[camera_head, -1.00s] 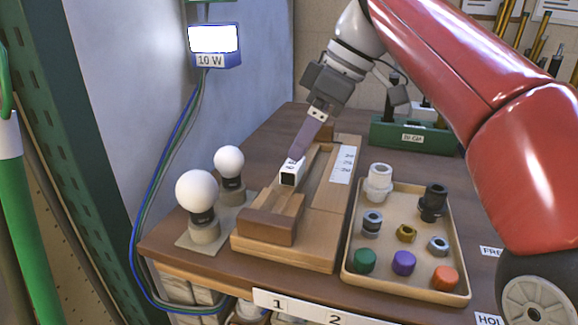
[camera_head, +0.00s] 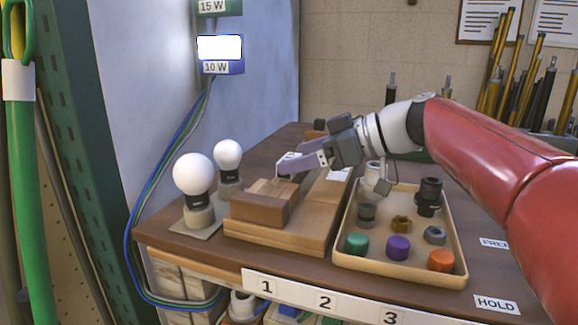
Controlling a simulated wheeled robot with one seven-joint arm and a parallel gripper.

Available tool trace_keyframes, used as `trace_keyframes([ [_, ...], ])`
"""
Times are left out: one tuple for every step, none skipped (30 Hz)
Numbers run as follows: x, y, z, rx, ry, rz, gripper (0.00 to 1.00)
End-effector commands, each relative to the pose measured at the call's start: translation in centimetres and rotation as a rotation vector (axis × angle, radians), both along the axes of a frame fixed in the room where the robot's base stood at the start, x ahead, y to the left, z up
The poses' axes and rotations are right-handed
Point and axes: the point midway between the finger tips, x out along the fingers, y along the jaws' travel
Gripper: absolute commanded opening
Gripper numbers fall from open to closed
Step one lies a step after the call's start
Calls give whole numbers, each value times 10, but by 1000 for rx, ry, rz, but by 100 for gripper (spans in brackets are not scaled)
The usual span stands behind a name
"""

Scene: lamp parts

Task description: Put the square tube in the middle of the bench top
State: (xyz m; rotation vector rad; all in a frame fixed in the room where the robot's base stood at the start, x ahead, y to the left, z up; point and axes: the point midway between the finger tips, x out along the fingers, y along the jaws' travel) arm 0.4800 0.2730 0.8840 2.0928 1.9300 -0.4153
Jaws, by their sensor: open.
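The white square tube (camera_head: 287,158) shows only in part, at the tips of my gripper over the wooden fixture on the bench top (camera_head: 490,268). My gripper (camera_head: 292,165) reaches in from the right with its grey-purple fingers nearly level. Its jaws are open around or beside the tube; the fingers hide most of it and I cannot tell whether they touch it. The wooden fixture (camera_head: 262,236), a base board with raised blocks, stands left of the middle of the bench.
Two white bulbs (camera_head: 193,173) stand in holders at the left. A beige tray (camera_head: 400,277) with several coloured caps and fittings lies right of the fixture, under my arm. Bare bench shows right of the tray near the FREE and HOLD labels (camera_head: 496,305).

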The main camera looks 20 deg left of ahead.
Motion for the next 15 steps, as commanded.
trace_keyframes([
  [0, 8, -4, -1, 3, 4, 80],
  [0, 13, -6, 0, 2, 5, 80],
  [1, 17, -7, 0, 2, 5, 80],
  [1, 20, -9, 0, 1, 3, 80],
  [1, 22, -10, 0, 1, 3, 80],
  [1, 25, -11, 0, 1, 3, 80],
  [1, 26, -11, -1, 1, 3, 80],
  [2, 26, -11, -1, 0, 2, 80],
  [2, 27, -12, -1, 0, 2, 80],
  [2, 27, -12, -1, 0, 1, 80],
  [2, 27, -12, -1, 0, 1, 80],
  [2, 26, -12, -1, 0, 1, 80],
  [2, 26, -12, -1, 0, 1, 80],
  [2, 26, -12, -1, 0, 1, 80],
  [2, 26, -12, -1, 0, 1, 75],
])
